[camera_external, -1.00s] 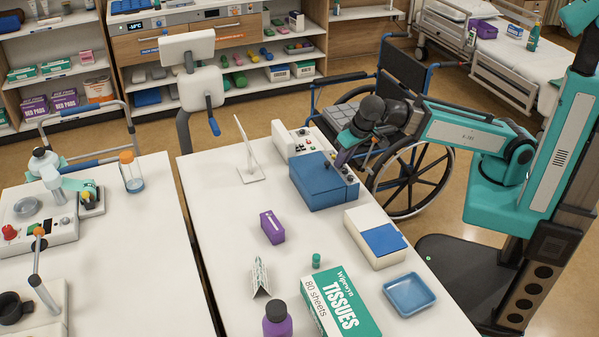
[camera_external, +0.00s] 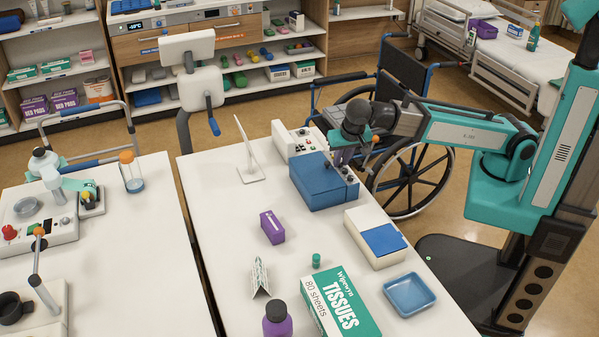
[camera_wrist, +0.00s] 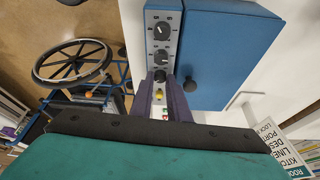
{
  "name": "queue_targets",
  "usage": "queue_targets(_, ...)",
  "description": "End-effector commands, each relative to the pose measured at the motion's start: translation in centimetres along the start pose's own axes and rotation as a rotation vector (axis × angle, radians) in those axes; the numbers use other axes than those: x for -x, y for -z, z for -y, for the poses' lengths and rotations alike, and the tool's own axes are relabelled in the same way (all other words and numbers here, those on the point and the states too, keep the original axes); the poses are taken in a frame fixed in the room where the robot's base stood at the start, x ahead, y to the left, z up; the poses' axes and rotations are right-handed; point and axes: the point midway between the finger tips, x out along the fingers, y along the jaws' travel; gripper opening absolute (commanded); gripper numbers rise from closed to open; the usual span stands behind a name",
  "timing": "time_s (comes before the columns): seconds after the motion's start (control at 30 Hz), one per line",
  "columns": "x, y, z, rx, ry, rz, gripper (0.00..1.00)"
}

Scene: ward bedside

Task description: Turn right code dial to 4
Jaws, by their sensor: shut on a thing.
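A blue cabinet (camera_external: 322,184) stands on the white table, with a grey dial panel along its right edge. In the wrist view, the panel carries a column of dark dials: an end dial (camera_wrist: 162,30), a middle dial (camera_wrist: 161,55) and a dial (camera_wrist: 160,75) between my fingertips. My gripper (camera_external: 342,158) points down over the panel. It also shows in the wrist view (camera_wrist: 160,82), shut on that last dial. The fingers partly cover this dial, and its number cannot be read. The blue door (camera_wrist: 228,60) with a dark knob lies beside the panel.
A white device (camera_external: 290,140) with small knobs stands just behind the cabinet. A wheelchair (camera_external: 412,183) is close on the right. A white box (camera_external: 365,222) with a blue top, a purple box (camera_external: 272,228) and a tissue box (camera_external: 342,305) stand in front.

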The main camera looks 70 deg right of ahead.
Motion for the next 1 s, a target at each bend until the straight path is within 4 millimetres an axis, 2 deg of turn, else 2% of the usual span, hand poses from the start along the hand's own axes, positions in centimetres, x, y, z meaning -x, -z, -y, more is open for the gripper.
queue_targets(0.17,-0.03,-0.08,0.02,0.002,0.001,0.002,0.0)
queue_targets(0.2,-0.04,-0.08,0.02,0.002,0.001,0.002,0.22)
queue_targets(0.23,-0.04,-0.08,0.01,0.002,0.001,0.002,0.23)
queue_targets(0.67,-0.08,-0.06,-0.06,0.028,0.013,0.001,0.23)
queue_targets(1.0,-0.13,-0.08,-0.35,0.168,0.072,0.002,0.23)
